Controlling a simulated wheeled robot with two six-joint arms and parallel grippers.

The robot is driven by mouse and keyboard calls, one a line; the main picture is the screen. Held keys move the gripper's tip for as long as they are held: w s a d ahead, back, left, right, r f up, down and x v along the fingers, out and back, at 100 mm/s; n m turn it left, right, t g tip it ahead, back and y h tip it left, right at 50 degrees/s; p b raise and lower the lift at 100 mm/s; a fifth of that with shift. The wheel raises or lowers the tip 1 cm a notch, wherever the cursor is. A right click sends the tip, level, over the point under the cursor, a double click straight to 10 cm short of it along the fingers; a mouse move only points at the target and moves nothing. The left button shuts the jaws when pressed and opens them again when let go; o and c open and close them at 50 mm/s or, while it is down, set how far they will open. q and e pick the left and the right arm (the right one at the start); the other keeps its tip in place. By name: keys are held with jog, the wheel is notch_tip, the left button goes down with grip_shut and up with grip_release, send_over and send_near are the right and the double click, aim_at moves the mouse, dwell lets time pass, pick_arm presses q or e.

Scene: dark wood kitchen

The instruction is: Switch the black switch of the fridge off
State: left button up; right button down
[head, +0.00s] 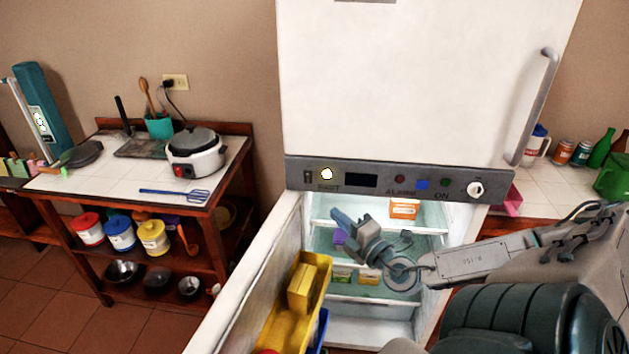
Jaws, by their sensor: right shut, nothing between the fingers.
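The white fridge (400,80) stands in the middle of the head view, with a grey control panel (385,187) across it. A small black switch (308,177) is at the panel's left end, beside a light round knob or lamp (327,174) above the word FAST. The switch's position is too small to tell. My right gripper (342,222) is shut and empty. It appears below the panel, in front of the open lower compartment, below and to the right of the switch and apart from it. My left gripper is not in view.
The open lower fridge door (245,290) swings out to the left, with a yellow bin (285,318) on its inside. Lit shelves hold small boxes such as an orange one (404,209). A tiled side table (100,178) with a cooker (194,157) stands left.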

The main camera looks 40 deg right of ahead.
jog(key=shift+a+r, duration=0.15)
jog(key=shift+a, duration=0.05)
jog(key=b, duration=0.4)
send_near(305, 175)
jog(key=w+a, duration=0.2)
jog(key=w, duration=0.1)
jog(key=shift+w+d+r+p, duration=0.2)
jog(key=shift+w+d+p, duration=0.25)
jog(key=shift+w+d, duration=0.1)
jog(key=shift+w+d+r+p, duration=0.15)
jog(key=shift+w+d+p, duration=0.3)
jog(key=shift+w+d, duration=0.35)
jog(key=shift+d, duration=0.05)
